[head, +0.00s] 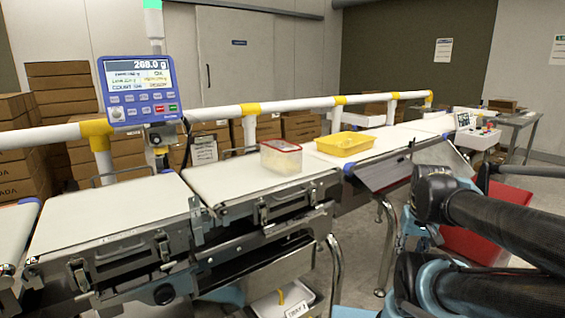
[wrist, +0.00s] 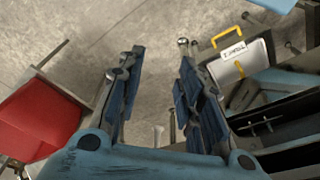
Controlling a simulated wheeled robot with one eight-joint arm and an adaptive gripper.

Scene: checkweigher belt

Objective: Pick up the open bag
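I cannot make out an open bag for certain in either view. In the head view, a clear container with a red rim (head: 281,157) stands upright on the near white belt, with something pale inside. A yellow tray (head: 345,143) sits on the belt beyond it, and its contents cannot be seen. My gripper (wrist: 160,52) is open in the wrist view, its two blue-padded fingers apart with only grey floor between them. It is empty and apart from the belt items. In the head view my dark arm fills the right side, and the fingers are not clear there.
A labelled white tray with a yellow handle (wrist: 239,58) is low under the conveyor; it also shows in the head view (head: 262,306). A red bin (wrist: 38,120) stands on the floor. A blue scale display (head: 138,91) and a white-yellow rail (head: 295,104) border the belt. Bare belt (head: 110,210) lies left.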

